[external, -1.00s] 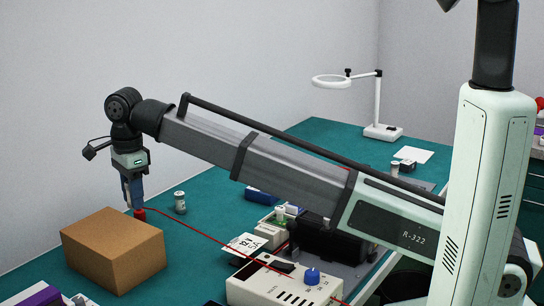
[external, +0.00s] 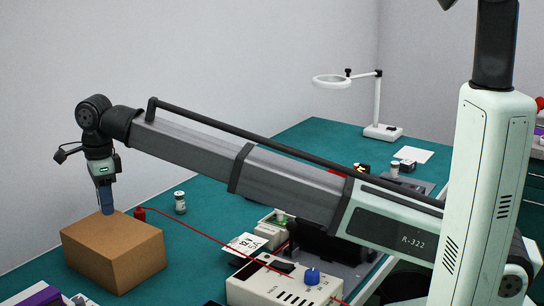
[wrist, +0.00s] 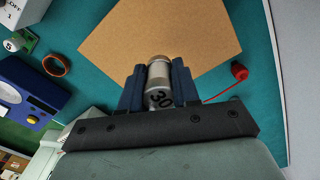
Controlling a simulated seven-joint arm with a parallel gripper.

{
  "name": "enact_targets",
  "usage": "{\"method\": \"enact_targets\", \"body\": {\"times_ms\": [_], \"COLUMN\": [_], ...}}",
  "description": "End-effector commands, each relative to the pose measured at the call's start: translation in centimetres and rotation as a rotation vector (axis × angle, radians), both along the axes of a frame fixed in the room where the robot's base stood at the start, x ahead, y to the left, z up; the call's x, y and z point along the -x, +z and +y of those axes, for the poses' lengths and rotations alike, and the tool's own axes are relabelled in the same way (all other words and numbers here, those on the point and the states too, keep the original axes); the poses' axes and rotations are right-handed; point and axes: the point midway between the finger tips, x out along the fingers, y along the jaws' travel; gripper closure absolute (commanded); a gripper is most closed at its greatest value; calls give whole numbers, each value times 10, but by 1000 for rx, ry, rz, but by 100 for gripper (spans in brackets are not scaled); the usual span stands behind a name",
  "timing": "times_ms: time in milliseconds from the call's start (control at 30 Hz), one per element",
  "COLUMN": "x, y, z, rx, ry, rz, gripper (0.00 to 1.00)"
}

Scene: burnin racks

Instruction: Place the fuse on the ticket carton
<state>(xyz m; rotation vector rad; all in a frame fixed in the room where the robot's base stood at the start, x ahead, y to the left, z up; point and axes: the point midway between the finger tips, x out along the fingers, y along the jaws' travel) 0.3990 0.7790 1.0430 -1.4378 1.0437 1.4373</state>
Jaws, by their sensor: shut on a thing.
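My gripper (wrist: 158,88) is shut on the fuse (wrist: 159,74), a small silvery cylinder with a label reading 30, in the wrist view. The ticket carton (external: 115,250) is a plain brown box on the green bench. In the external view my gripper (external: 107,208) is over the carton's top, toward its far side, and the fuse is hidden by the fingers. The carton top (wrist: 165,25) also shows beneath the fuse in the wrist view. I cannot tell whether the fuse touches it.
A red plug (external: 140,214) with a red lead stands behind the carton, and a similar-looking small cylinder (external: 180,203) stands farther right. A cream meter box (external: 280,285) with a blue knob is to the right. A ring lamp (external: 378,105) stands at the back.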

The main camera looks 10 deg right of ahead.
Motion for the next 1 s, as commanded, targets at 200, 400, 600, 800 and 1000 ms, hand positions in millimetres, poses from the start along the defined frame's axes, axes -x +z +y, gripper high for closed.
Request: {"method": "enact_targets", "body": {"times_ms": [200, 400, 600, 800, 1000], "x": [0, 0, 0, 0, 0], "y": [-16, -41, -45, -46, -48], "z": [0, -1, 0, 0, 0], "rx": [1, 1, 0, 0, 0], "ry": [0, 1, 1, 1, 1], "rz": [1, 1, 0, 0, 0], "gripper": [100, 100, 100, 100, 57]}}
